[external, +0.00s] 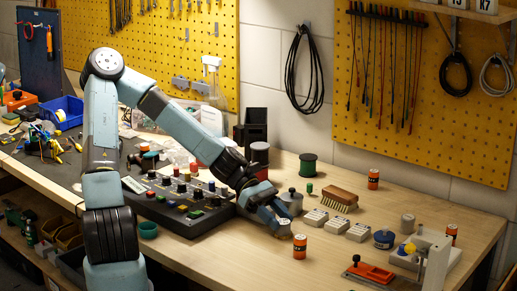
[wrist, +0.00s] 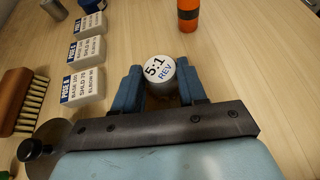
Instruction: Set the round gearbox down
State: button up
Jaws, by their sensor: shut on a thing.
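The round gearbox (wrist: 159,71) is a short grey cylinder.
An orange cylinder (external: 300,246) stands close by. Several labelled white blocks (external: 337,225) form a row beside my gripper, with a brush (external: 340,197) behind. A lidded grey canister (external: 291,200) stands close to my wrist. Bare wood (wrist: 245,75) lies right of the gearbox in the wrist view.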

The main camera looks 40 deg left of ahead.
aim_at(280, 220)
jog(key=o, duration=1.1)
jog(key=shift+f, duration=0.1)
jog(key=shift+v, duration=2.05)
